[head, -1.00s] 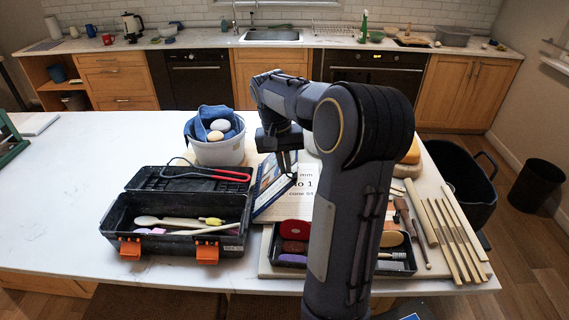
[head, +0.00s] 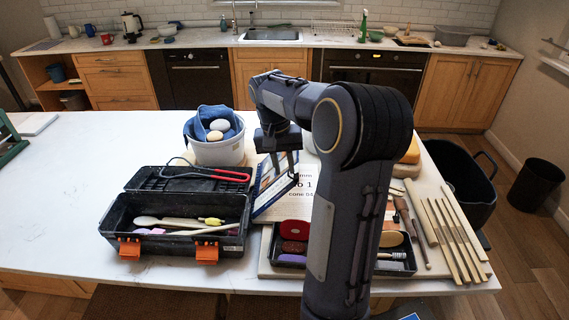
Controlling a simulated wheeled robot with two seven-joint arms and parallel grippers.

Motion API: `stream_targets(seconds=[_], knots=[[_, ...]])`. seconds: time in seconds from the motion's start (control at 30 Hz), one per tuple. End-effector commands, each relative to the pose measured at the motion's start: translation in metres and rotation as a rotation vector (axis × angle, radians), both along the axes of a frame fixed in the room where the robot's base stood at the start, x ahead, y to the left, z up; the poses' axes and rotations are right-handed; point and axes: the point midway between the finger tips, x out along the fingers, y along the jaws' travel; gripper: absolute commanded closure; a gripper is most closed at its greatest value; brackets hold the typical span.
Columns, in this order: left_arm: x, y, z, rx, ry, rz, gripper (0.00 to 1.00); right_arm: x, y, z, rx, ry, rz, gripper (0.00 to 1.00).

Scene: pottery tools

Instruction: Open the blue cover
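The blue cover (head: 265,208) stands tilted at the left side of a white printed page (head: 298,193), left of the middle of the table. The page's large print is partly in view, and my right arm hides its right part. My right gripper (head: 284,168) points down at the cover's upper part. Its fingertips overlap the cover in the picture; I cannot tell whether they touch it or how far apart they are. My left gripper is not in view.
A black toolbox (head: 112,226) with orange latches stands open just left of the cover. A white bucket (head: 222,154) with a blue cloth stands behind. A black tray (head: 290,262) lies in front, with wooden sticks (head: 447,240) at right.

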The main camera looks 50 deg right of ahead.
Motion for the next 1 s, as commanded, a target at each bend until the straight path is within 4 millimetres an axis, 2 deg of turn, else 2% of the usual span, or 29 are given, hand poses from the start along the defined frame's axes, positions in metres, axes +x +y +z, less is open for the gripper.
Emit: stream_targets(seconds=[0.37, 0.73, 1.0], knots=[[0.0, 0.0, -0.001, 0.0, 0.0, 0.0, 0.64, 0.001, -0.001, 0.006, -0.004, -0.002, -0.002, 0.73], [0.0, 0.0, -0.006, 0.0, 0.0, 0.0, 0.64, 0.008, 0.005, 0.063, -0.003, -0.004, 0.0, 0.73], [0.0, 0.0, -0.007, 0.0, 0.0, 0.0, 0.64, 0.009, 0.007, 0.078, -0.002, -0.001, -0.001, 0.73]])
